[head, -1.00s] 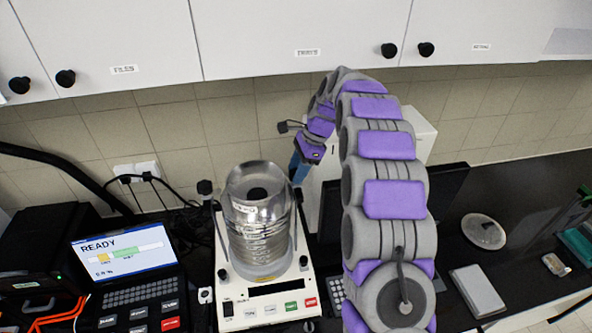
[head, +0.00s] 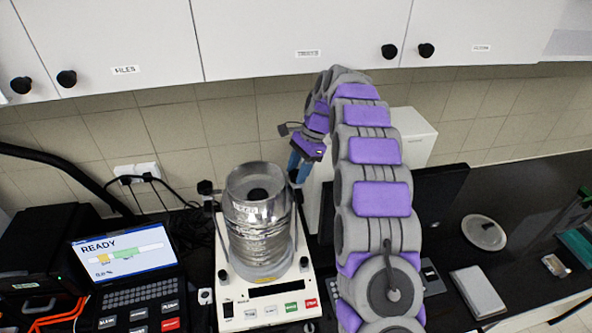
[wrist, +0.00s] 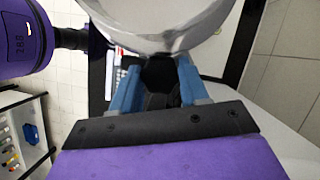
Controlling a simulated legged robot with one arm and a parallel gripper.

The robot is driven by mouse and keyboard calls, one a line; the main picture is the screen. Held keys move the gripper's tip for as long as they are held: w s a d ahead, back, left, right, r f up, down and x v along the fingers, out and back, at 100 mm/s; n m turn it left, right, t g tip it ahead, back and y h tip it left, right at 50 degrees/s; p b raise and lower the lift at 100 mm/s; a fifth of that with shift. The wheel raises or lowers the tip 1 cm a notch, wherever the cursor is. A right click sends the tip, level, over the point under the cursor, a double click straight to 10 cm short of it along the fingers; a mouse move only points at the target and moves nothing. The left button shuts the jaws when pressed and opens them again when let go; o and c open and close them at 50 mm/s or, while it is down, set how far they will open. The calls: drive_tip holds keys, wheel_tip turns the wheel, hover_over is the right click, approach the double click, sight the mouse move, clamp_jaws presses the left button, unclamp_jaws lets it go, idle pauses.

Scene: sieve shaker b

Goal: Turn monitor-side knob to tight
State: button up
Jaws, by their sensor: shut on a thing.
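The sieve shaker (head: 268,292) stands on the dark bench with a metal sieve stack (head: 262,235) on its base. A black knob (head: 204,187) tops the rod left of the stack. My gripper (head: 297,172) is pointed down at the stack's right side, towards the monitor. In the wrist view my gripper (wrist: 158,82) has its blue fingers on either side of the black monitor-side knob (wrist: 157,70), shut on it, beside the metal stack (wrist: 160,22). In the head view the fingers hide that knob. How tight it is cannot be told.
A black monitor (head: 440,195) stands behind my arm on the right. A panel reading READY (head: 125,252) is at the left. A round lid (head: 483,232) and a grey flat box (head: 477,291) lie on the right bench. Cabinets hang above.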

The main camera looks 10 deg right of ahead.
drive_tip(key=o, duration=0.7)
drive_tip(key=shift+w+d, duration=0.15)
drive_tip(key=o, duration=0.4)
drive_tip(key=shift+w+d, duration=0.1)
drive_tip(key=shift+d, duration=0.1)
drive_tip(key=shift+c, duration=0.2)
drive_tip(key=shift+a, duration=0.25)
